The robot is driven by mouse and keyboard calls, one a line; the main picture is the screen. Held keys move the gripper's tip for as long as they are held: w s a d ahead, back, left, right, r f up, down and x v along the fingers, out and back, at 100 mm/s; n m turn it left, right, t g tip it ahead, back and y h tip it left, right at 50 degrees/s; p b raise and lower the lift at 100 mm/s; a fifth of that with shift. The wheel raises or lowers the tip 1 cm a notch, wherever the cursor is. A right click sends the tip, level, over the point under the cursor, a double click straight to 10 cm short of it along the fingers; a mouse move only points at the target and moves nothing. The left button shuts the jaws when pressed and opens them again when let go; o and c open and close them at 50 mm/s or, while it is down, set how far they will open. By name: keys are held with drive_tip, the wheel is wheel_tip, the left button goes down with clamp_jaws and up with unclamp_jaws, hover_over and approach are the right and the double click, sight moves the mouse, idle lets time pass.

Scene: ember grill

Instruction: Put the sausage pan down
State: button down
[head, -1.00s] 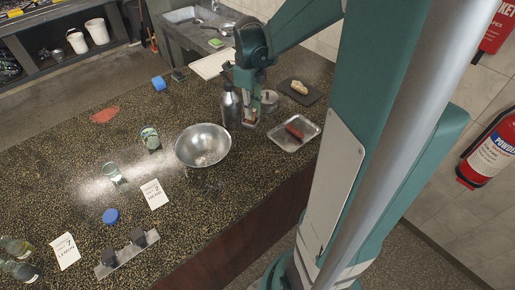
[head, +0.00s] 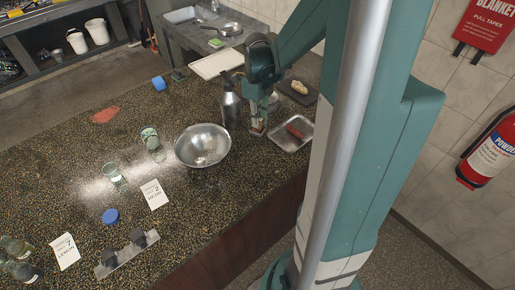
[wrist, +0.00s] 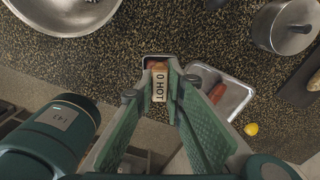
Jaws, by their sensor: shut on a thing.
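My gripper (wrist: 160,90) is shut on a pale block-like handle marked "HOT" (wrist: 159,86). In the head view my gripper (head: 257,130) is low over the counter, between the dark bottle and a metal tray (head: 303,145). I cannot tell whether the pan touches the counter. The tray, holding a brown-red sausage (head: 295,131), also shows in the wrist view (wrist: 238,98), just right of my fingers.
A steel bowl (head: 203,146) is left of my gripper, with a dark bottle (head: 231,108) close by. A lidded pot (wrist: 285,25) and a dark board (head: 299,92) with a pale item stand behind. A yellow ball-like item (wrist: 251,129) is nearby. Counter left of the bowl has glasses and cards.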

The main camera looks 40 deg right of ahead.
sight(257, 130)
drive_tip(key=shift+f, duration=2.9)
drive_tip(key=shift+f, duration=0.1)
drive_tip(key=shift+f, duration=2)
drive_tip(key=shift+f+b, duration=0.2)
drive_tip(key=shift+b, duration=0.15)
drive_tip(key=c, duration=2.4)
unclamp_jaws()
drive_tip(key=shift+r, duration=0.1)
drive_tip(key=shift+r, duration=0.2)
drive_tip(key=shift+r+p, duration=0.45)
drive_tip(key=shift+r, duration=5.5)
